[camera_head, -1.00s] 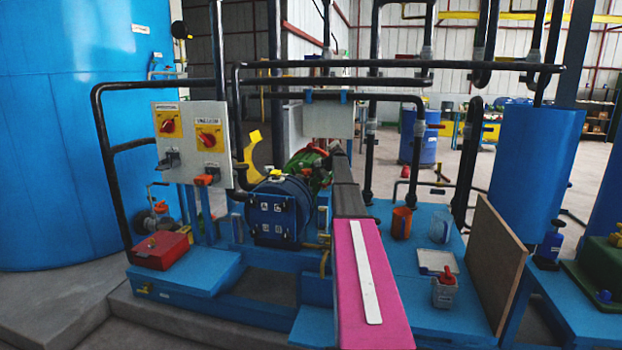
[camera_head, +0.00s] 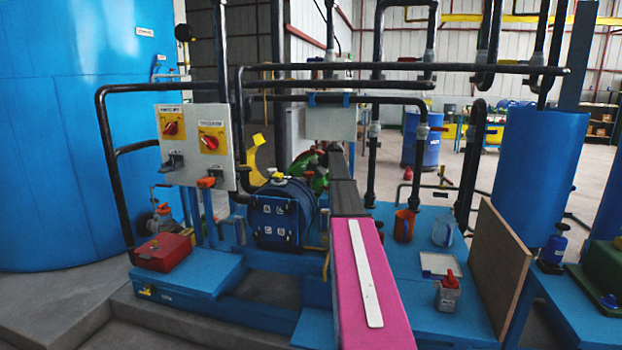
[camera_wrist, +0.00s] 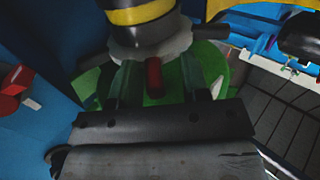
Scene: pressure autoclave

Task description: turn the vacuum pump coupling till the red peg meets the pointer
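In the wrist view, the coupling shows as a pale, scalloped disc (camera_wrist: 150,50) below a black shaft end with a yellow band (camera_wrist: 140,12). The red peg (camera_wrist: 153,76) stands out from it towards my gripper (camera_wrist: 157,82). My two dark fingers lie on either side of the peg, with a visible gap on each side, so the gripper looks open around it. Green pump parts (camera_wrist: 213,65) lie behind. In the head view, my arm reaches to the green pump (camera_head: 310,170), and the gripper and coupling are hidden there. I cannot make out the pointer.
A blue motor (camera_head: 285,212) stands left of my arm. A switch panel (camera_head: 198,145) and a red box (camera_head: 162,251) are further left. Black pipes (camera_head: 400,67) cross above the arm. A jug (camera_head: 404,225) and a brown board (camera_head: 497,265) stand to the right.

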